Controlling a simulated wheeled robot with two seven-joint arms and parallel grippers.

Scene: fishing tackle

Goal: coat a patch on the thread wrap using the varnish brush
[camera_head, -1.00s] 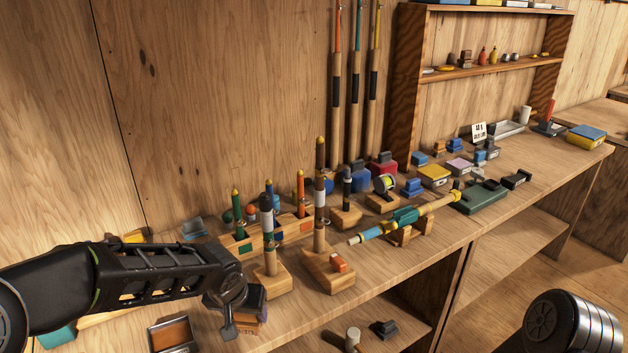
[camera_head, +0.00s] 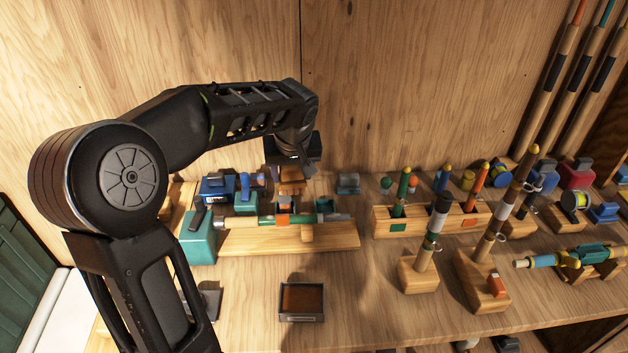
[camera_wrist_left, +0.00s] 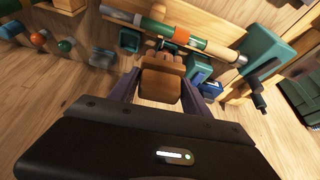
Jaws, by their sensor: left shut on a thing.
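My left gripper (camera_head: 292,165) is shut on a brown, wooden-looking block that I take to be the varnish brush (camera_wrist_left: 160,84); the block also shows below the fingers in the head view (camera_head: 291,187). Its far end is hard to make out, so I cannot tell whether it touches anything. Just beyond it in the wrist view lies a rod section (camera_wrist_left: 190,38) with green, orange and pale bands. In the head view this rod (camera_head: 260,220) lies level on a wooden stand (camera_head: 290,240). Its orange band (camera_head: 283,218) may be the thread wrap. My right gripper is out of view.
A teal block (camera_head: 199,238) stands at the rod's left end. A shallow dark tray with a brown inside (camera_head: 301,317) lies in front. Wooden holders with upright handles (camera_head: 418,275) crowd the right. Bare bench lies around the tray.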

